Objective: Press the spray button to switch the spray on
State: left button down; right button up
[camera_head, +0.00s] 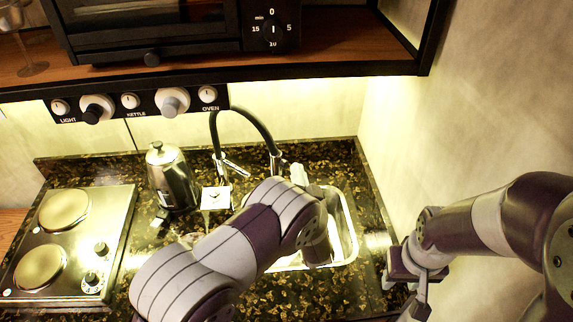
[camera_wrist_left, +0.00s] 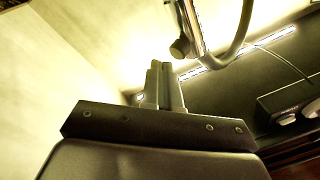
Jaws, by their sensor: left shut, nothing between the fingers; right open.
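The faucet (camera_head: 246,117) has a black arched hose and chrome ends, and stands behind the sink in the head view. Its hose and chrome part show at the top of the left wrist view (camera_wrist_left: 240,32), with a small dark round knob (camera_wrist_left: 180,47) on the chrome part. I cannot tell for sure whether this knob is the spray button. My left gripper (camera_wrist_left: 164,72) is shut and empty, with its fingertips just below the knob in that picture; contact does not show. My right gripper (camera_head: 408,288) is open and empty, right of the sink.
The sink (camera_head: 350,226) lies under my left arm. A metal kettle (camera_head: 173,180) stands left of the faucet, beside a hob (camera_head: 62,245). A knob panel (camera_head: 137,104) and a wooden shelf (camera_head: 350,50) with an oven are above. A wall closes the right side.

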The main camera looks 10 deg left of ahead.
pick_arm(q)
jog(key=shift+w+a, duration=0.15)
jog(key=shift+a, duration=0.15)
jog(key=shift+w+a, duration=0.25)
jog(key=shift+a, duration=0.15)
dwell(0.7)
jog(key=shift+s+d, duration=0.1)
jog(key=shift+d, duration=0.05)
jog(key=shift+s+d+b, duration=0.3)
jog(key=shift+s+d, duration=0.05)
jog(key=shift+d, duration=0.3)
jog(key=shift+s+d+b, duration=0.15)
jog(key=shift+s+d, duration=0.25)
jog(key=shift+d, duration=0.35)
jog(key=shift+s+d+b, duration=0.1)
jog(key=shift+s+d, duration=0.3)
jog(key=shift+d, duration=0.3)
jog(key=shift+s+d+b, duration=0.15)
jog(key=shift+s+d, duration=0.25)
jog(key=shift+d, duration=0.35)
